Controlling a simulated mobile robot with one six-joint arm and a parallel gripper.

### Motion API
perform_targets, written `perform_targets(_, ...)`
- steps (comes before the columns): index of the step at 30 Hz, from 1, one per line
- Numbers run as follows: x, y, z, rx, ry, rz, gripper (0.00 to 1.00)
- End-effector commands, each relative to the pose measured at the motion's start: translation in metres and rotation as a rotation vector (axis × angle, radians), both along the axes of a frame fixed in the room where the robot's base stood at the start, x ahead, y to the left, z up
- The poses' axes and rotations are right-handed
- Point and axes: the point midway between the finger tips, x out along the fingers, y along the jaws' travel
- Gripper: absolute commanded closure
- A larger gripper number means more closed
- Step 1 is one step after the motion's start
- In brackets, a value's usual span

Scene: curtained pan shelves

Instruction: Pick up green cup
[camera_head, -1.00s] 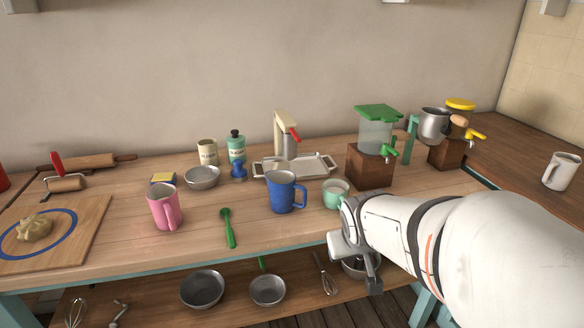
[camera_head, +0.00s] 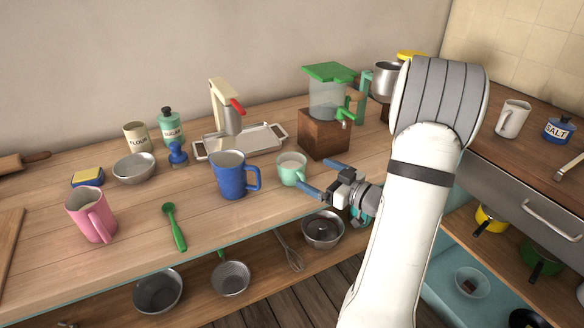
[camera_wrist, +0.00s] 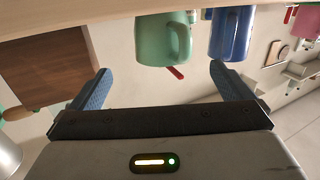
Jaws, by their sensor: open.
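The light green cup (camera_head: 291,169) stands upright on the wooden counter, between a blue mug and a wooden block. It also shows in the wrist view (camera_wrist: 153,40), upside down in that picture, with its handle on the side toward the blue mug (camera_head: 231,177). My gripper (camera_head: 318,179) is open and empty, just to the right of the green cup in the head view. In the wrist view its two blue-grey fingers (camera_wrist: 166,85) are spread wide, and the green cup lies ahead, between their lines. The cup appears apart from the fingers.
The blue mug stands close left of the green cup. The green-lidded dispenser (camera_head: 328,100) on its wooden block (camera_head: 323,138) stands behind, to the right. A metal tray (camera_head: 255,143) lies behind the cup. A green spoon (camera_head: 174,228) and pink mug (camera_head: 91,214) are farther left.

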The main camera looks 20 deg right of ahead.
Motion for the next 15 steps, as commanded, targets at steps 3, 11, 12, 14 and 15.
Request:
perform_targets(3,-0.002,0.000,0.000,0.025,-0.017,0.017,0.00)
perform_targets(11,0.021,0.009,0.002,0.027,-0.019,0.010,0.00)
perform_targets(12,0.026,0.012,0.002,0.027,-0.019,0.009,0.00)
perform_targets(14,0.034,0.016,0.003,0.026,-0.019,0.008,0.00)
perform_targets(15,0.040,0.018,0.004,0.026,-0.019,0.007,0.00)
